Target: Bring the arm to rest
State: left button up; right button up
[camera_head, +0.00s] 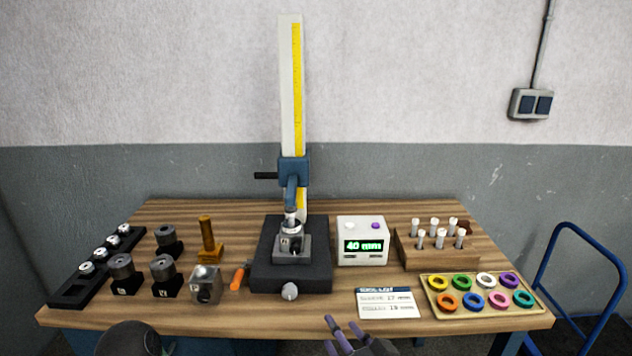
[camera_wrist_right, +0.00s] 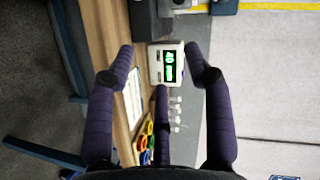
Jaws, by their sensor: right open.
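My right gripper (camera_head: 352,338) shows at the bottom edge of the head view, in front of the table's front edge, right of the middle. In the right wrist view its dark purple fingers (camera_wrist_right: 160,70) are spread apart with nothing between them, so it is open and empty. The display box reading 40 mm (camera_wrist_right: 168,64) shows beyond the fingertips, apart from them. A dark rounded part (camera_head: 128,339) at the bottom left of the head view seems to be mine; no left fingers show.
A height gauge (camera_head: 291,110) stands at the back on a black base (camera_head: 262,275). The display box (camera_head: 363,253), vial rack (camera_head: 460,258), ring tray (camera_head: 432,311) and card (camera_head: 388,303) are on the right. Metal parts and a black rack (camera_head: 68,297) are left. A blue cart frame (camera_head: 538,270) stands beyond.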

jog(key=w+d+f+n+g+h+p, duration=0.15)
jog(key=f+g, duration=0.25)
jog(key=f, duration=0.8)
jog(key=d+f+n+g+h+p, duration=0.1)
jog(key=d+f+n+g+p, duration=0.15)
jog(key=f, duration=0.95)
jog(key=s+d+f+n+g+p, duration=0.1)
jog(key=s+f+n+g+p, duration=0.1)
jog(key=s+f+g, duration=0.6)
jog(key=s+f+y+p, duration=0.1)
jog(key=s+f, duration=0.6)
jog(key=f, duration=0.2)
jog(key=shift+f, duration=0.35)
